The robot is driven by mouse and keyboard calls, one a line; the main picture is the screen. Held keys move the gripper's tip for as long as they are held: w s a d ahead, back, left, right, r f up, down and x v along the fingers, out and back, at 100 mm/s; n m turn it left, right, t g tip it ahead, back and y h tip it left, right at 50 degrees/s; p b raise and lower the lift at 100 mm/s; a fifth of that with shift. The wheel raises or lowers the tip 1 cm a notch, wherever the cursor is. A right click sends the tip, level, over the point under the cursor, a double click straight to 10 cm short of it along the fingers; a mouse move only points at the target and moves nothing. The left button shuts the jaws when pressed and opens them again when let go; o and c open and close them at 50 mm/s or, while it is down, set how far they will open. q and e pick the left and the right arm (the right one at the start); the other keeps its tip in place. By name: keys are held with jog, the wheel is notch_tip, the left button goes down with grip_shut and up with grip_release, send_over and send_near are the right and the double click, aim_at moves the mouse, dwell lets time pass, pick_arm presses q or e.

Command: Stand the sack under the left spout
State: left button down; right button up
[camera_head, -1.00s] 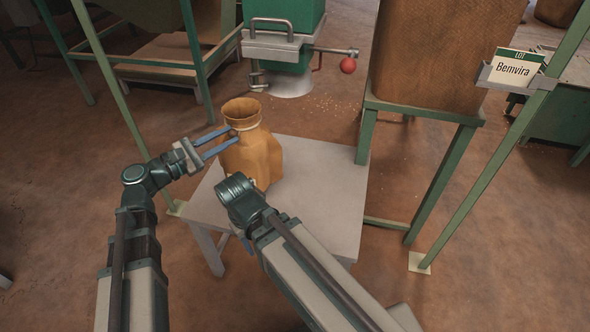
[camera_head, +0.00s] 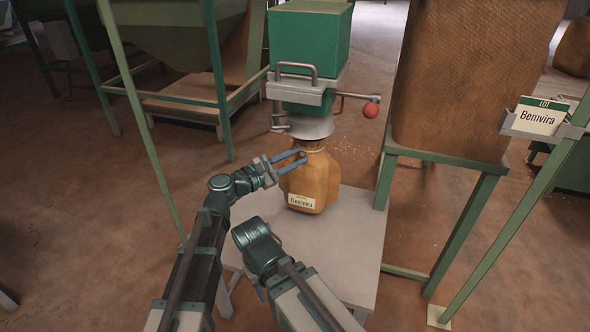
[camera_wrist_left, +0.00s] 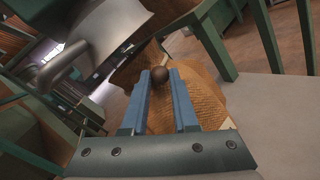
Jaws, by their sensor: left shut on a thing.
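The tan sack (camera_head: 312,182) stands upright near the far edge of the grey table, directly below the metal spout (camera_head: 311,127). Its label reads "Bemvira". The spout's lower edge hides the sack's mouth. My left gripper (camera_head: 303,158) reaches in from the left, its blue fingers shut on the sack near its neck.
The grey table (camera_head: 350,240) is bare around the sack. A green hopper box (camera_head: 310,40) with a red-knobbed lever (camera_head: 370,111) is above. A large brown bin (camera_head: 470,75) on green legs stands right, near a "Bemvira" lot card (camera_head: 540,116). A slanted green post rises at left.

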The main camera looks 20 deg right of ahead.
aim_at(305, 164)
pick_arm(q)
jog(key=shift+f, duration=0.1)
notch_tip(305, 164, down, 4)
jog(key=b, duration=0.3)
jog(key=shift+r+b, duration=0.25)
jog(key=shift+b, duration=0.1)
jog(key=shift+r, duration=0.1)
jog(key=c, duration=0.7)
grip_release()
jog(key=v, duration=1.2)
